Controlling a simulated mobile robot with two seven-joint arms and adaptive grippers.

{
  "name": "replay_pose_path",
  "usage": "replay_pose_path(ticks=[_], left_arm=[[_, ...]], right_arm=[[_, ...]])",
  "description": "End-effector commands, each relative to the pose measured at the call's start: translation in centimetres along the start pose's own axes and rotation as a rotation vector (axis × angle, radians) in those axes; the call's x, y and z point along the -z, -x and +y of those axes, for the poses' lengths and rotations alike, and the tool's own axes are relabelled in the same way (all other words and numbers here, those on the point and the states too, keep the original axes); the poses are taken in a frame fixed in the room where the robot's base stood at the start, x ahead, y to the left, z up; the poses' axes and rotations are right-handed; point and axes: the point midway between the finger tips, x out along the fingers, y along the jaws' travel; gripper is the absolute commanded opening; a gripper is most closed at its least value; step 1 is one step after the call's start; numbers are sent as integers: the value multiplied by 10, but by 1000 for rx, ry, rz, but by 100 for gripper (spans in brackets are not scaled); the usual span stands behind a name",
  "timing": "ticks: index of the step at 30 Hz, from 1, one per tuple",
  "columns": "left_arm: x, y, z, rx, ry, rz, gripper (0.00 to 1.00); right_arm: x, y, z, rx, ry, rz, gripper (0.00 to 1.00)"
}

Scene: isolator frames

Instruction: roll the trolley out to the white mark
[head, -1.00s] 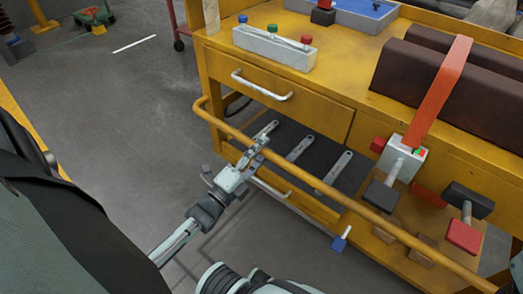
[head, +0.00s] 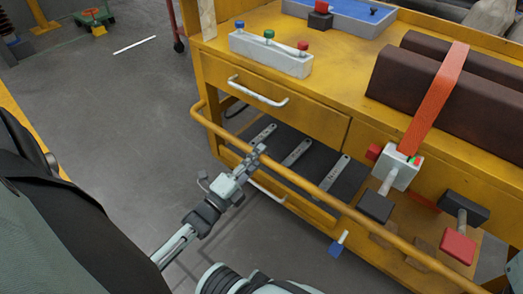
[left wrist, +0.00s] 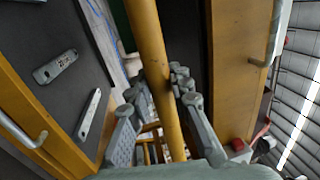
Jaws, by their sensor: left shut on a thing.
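The trolley (head: 330,119) is a yellow workbench-like cart with a drawer, a lower shelf and a yellow push rail (head: 330,199) along its near side. My left gripper (head: 257,154) is shut on the rail, near its left end. In the left wrist view the fingers (left wrist: 157,86) stand on both sides of the yellow rail (left wrist: 150,45). The white mark (head: 134,45) is a short painted line on the grey floor at the upper left, apart from the trolley. My right gripper is out of view.
Spanners lie on the lower shelf. A green cart (head: 95,16) stands beyond the mark. The floor between mark and trolley looks clear.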

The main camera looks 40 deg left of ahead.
Motion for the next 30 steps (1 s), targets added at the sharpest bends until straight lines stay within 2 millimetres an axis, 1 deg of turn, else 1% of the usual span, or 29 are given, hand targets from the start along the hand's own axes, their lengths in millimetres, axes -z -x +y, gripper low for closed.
replay_pose_path(ticks=[1, 5, 6, 10, 18, 22, 26, 30], left_arm=[[1, 2, 2, -1, 2, 2, 0], [1, 0, 1, -2, 1, 2, 0], [1, 0, 1, -1, 1, 2, 24], [1, 0, 1, -1, 1, 2, 41], [1, 0, 1, -1, 0, 2, 41], [1, 8, 2, -3, 1, 1, 41], [0, 30, 2, -4, 1, 0, 41], [1, 61, 2, -5, 1, 0, 41]], right_arm=[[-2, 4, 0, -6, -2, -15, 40], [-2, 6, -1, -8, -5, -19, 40], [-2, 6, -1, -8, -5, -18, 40], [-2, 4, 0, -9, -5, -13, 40], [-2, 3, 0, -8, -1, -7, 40], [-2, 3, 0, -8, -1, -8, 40], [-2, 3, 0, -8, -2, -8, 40], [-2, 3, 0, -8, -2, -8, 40]])
